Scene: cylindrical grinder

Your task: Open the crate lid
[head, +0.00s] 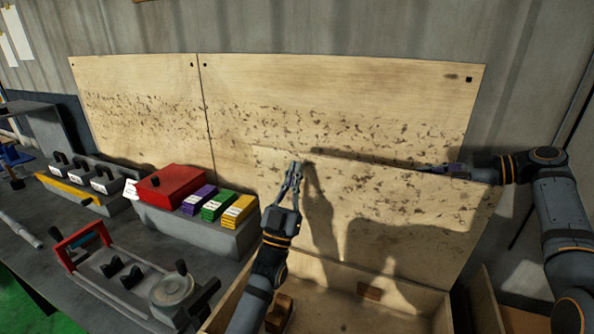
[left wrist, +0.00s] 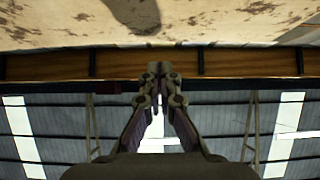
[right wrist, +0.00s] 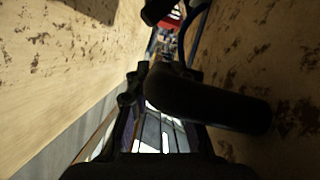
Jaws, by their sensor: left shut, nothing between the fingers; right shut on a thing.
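The crate lid (head: 400,215) is a stained plywood panel. It stands steeply raised at the back of the open wooden crate (head: 355,312). My left gripper (head: 296,164) is shut and empty in front of the lid's upper left part; whether it touches is unclear. In the left wrist view its fingers (left wrist: 160,72) are together below a stained plywood surface. My right gripper (head: 424,169) is at the lid's top edge, toward the right corner. In the right wrist view a black bent handle (right wrist: 210,105) lies across its fingers, and it is shut on this.
Large stained plywood panels (head: 150,110) stand behind the lid. Left of the crate, a grey bench holds a red box (head: 171,186), purple, green and yellow blocks (head: 217,206), and a red-framed device (head: 110,262).

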